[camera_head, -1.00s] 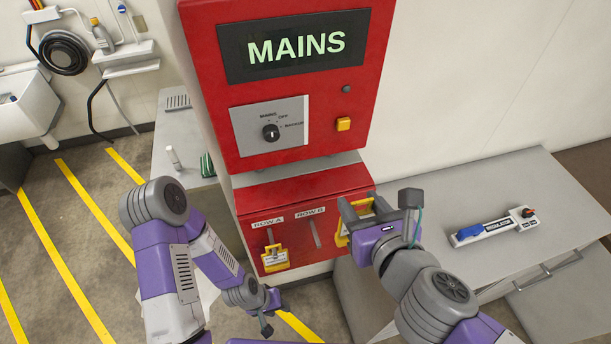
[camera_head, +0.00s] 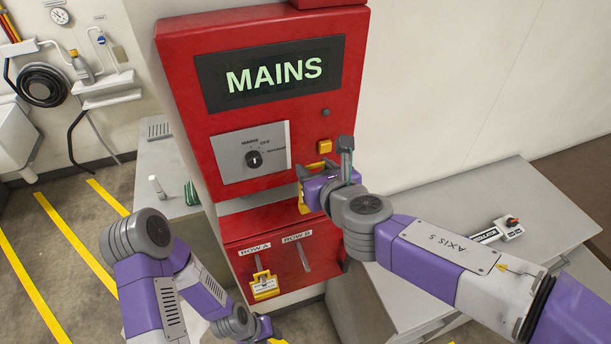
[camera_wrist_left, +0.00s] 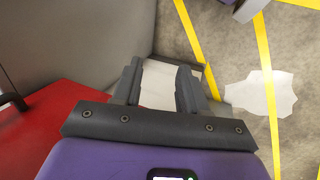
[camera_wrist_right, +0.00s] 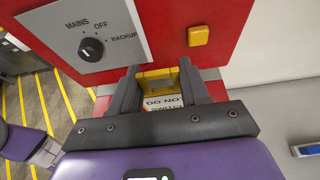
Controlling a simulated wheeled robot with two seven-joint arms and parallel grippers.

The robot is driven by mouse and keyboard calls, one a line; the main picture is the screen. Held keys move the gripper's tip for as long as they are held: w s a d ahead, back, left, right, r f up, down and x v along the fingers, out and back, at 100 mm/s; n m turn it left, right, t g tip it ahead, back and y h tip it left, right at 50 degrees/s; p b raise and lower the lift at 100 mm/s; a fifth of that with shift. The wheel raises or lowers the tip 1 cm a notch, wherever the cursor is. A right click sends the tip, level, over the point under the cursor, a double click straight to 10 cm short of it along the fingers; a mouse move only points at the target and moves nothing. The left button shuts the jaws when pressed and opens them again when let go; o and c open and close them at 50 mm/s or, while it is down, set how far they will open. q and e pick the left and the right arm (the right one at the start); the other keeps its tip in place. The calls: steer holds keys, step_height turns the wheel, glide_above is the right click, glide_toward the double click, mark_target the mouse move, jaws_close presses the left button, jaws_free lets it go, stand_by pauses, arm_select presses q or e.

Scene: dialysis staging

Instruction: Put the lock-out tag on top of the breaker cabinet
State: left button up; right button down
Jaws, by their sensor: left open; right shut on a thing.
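The breaker cabinet (camera_head: 190,100) is the tall red box with the MAINS sign. My right gripper (camera_head: 323,168) is raised before its front, near the yellow button. In the right wrist view it is shut on a lock-out tag (camera_wrist_right: 160,80), which has a yellow body and a white label with "DO NO..." readable. In the head view, the gripper mostly hides this tag, and a yellow edge (camera_head: 303,201) shows. A second yellow lock-out tag (camera_head: 264,284) hangs at ROW A on the lower red box. My left gripper (camera_head: 262,328) is open and empty, low beside the cabinet.
A red block (camera_head: 325,3) at the cabinet's top edge is cut off by the picture. The lower red box (camera_head: 240,228) has a bare ROW B lever slot (camera_head: 304,256). A grey counter (camera_head: 470,195) at right carries a small labelled device (camera_head: 497,231). Pale wall lies behind.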

mark_target(304, 209)
steer(key=w, duration=0.1)
steer(key=w+a, duration=0.1)
steer(key=w, duration=0.3)
steer(key=shift+w+a, duration=0.2)
steer(key=shift+a, duration=0.15)
step_height(304, 209, down, 3)
steer(key=shift+r+b, duration=0.1)
steer(key=shift+b, duration=0.55)
step_height(304, 209, down, 4)
steer(key=shift+w+f+b, duration=0.1)
steer(key=shift+w+b, duration=0.05)
steer(key=shift+b, duration=0.95)
steer(key=shift+f, duration=0.2)
steer(key=c, duration=0.5)
jaws_free()
steer(key=shift+r, duration=0.1)
